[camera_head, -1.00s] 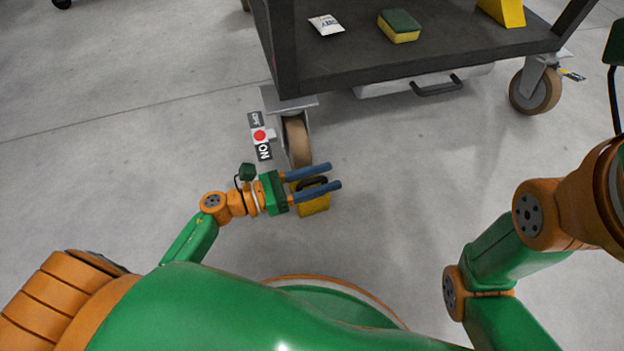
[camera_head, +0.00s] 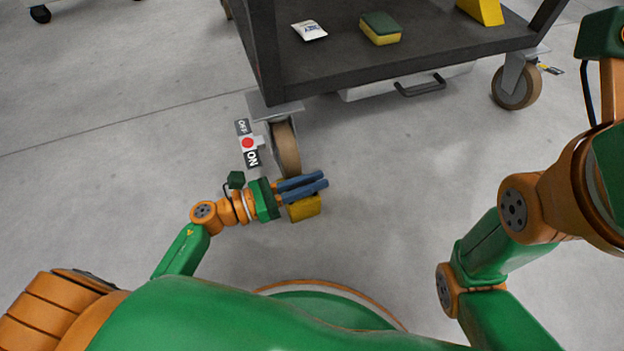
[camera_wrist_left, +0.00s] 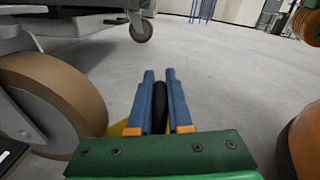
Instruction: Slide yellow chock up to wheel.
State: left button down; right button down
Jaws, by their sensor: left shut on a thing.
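The yellow chock (camera_head: 304,209) is on the floor just in front of the cart's near-left caster wheel (camera_head: 286,150). My left gripper (camera_head: 304,185) is shut on the chock's dark handle (camera_wrist_left: 160,105), with blue fingers on both sides of it. The fingers cover most of the chock's top in the head view. The wheel also shows large at the left in the left wrist view (camera_wrist_left: 62,98). I cannot tell whether chock and wheel touch. My right arm is at the right edge of the head view; its gripper's fingers are out of view.
The dark cart (camera_head: 350,70) carries a white packet (camera_head: 309,30), a sponge (camera_head: 380,29) and another yellow chock (camera_head: 482,10). A red brake button with ON and OFF labels (camera_head: 247,143) is left of the wheel. Floor to the right is clear.

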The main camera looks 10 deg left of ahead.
dwell(0.8)
pick_arm(q)
jog(key=c, duration=0.8)
grip_release()
jog(key=shift+o, duration=0.2)
jog(key=p+v, duration=0.2)
jog(key=v, duration=0.5)
jog(key=shift+s+a, duration=0.1)
